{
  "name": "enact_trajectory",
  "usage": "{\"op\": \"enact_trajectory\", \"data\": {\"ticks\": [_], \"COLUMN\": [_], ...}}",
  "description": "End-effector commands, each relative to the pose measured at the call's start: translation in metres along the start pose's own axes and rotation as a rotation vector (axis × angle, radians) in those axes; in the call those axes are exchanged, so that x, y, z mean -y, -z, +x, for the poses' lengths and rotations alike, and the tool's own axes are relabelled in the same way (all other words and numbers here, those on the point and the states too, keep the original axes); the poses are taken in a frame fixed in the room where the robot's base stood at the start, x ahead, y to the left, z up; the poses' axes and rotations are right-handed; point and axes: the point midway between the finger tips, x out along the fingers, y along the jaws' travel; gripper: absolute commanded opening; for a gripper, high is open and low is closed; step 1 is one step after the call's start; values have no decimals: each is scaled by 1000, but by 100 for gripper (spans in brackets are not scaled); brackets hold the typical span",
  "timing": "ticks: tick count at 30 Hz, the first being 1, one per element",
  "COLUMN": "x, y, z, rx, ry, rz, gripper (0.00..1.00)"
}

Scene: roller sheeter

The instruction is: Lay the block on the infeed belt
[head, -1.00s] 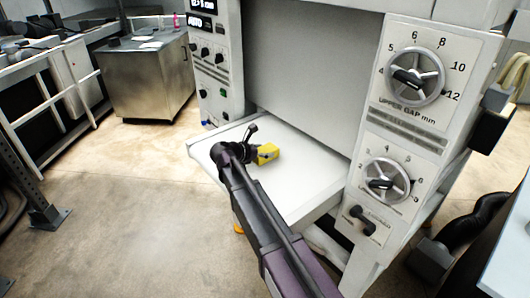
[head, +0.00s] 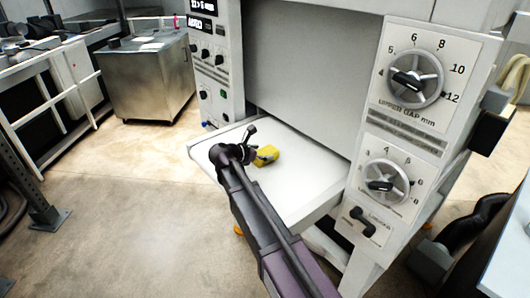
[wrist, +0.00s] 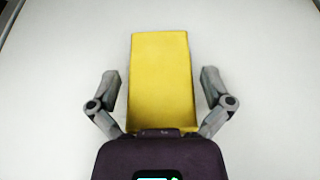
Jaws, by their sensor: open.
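The yellow block (head: 266,155) lies on the white infeed belt (head: 300,185) in front of the roller sheeter. In the wrist view the block (wrist: 160,75) lies flat between my fingers, with belt surface all around it. My gripper (wrist: 162,85) is open, with one finger on each side of the block and a gap visible on both sides. In the head view my gripper (head: 254,146) is over the belt right at the block, and my arm hides part of the belt.
The sheeter's panel with two gap dials (head: 415,76) stands to the right of the belt. A narrower panel with knobs (head: 212,75) is on the left. A steel cabinet (head: 150,82) stands behind at the left. The floor left of the belt is clear.

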Motion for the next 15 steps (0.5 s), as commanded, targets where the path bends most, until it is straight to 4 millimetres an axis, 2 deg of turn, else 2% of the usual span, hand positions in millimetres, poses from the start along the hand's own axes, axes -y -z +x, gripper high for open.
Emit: {"op": "enact_trajectory", "data": {"ticks": [15], "x": [0], "y": [-3], "z": [-80], "rx": [0], "ry": [-2], "rz": [-1], "gripper": [100]}}
